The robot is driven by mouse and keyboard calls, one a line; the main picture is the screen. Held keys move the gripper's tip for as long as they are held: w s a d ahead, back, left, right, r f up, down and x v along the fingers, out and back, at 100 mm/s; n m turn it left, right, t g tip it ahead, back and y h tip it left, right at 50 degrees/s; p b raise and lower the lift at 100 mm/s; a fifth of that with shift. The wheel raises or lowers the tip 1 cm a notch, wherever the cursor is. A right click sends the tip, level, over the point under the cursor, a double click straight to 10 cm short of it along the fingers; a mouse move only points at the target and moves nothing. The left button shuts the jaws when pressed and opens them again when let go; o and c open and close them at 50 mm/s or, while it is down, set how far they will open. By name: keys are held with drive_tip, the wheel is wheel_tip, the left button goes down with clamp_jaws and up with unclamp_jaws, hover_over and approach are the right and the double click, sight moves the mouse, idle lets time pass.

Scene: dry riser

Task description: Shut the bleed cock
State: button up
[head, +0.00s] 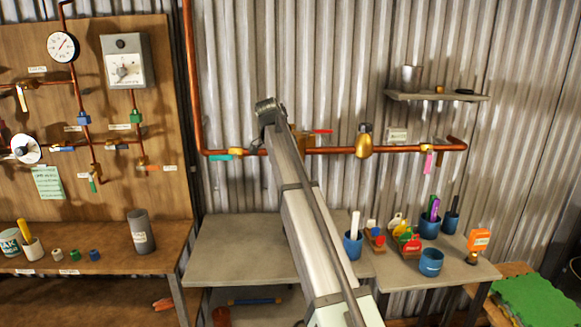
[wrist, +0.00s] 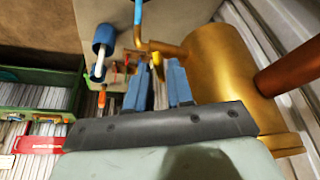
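In the wrist view, my gripper (wrist: 158,78) has its two blue fingers apart, with nothing visibly held between them. A big brass body (wrist: 218,65) stands close to the right of the fingers. A thin bent brass tube (wrist: 150,44) comes off it, and a blue handle-like piece (wrist: 138,12) shows at its upper end; this looks like the bleed cock, but I cannot be sure. A small yellow piece (wrist: 157,62) shows beyond the finger gap; I cannot tell its distance. In the head view, the brass body (head: 364,145) sits on the copper wall pipe. My arm hides my gripper there.
A green lever (head: 220,157), a red lever (head: 322,131) and a pink tag or lever (head: 427,163) are along the pipe. The grey bench (head: 235,245) below holds blue cups (head: 431,262) and coloured tags. A small shelf (head: 440,97) juts from the wall at upper right.

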drive_tip(key=shift+o, duration=0.9)
drive_tip(key=shift+r, duration=0.1)
drive_tip(key=v, duration=1.3)
drive_tip(key=shift+r, duration=0.3)
drive_tip(key=shift+a, duration=0.15)
drive_tip(key=shift+c, duration=0.4)
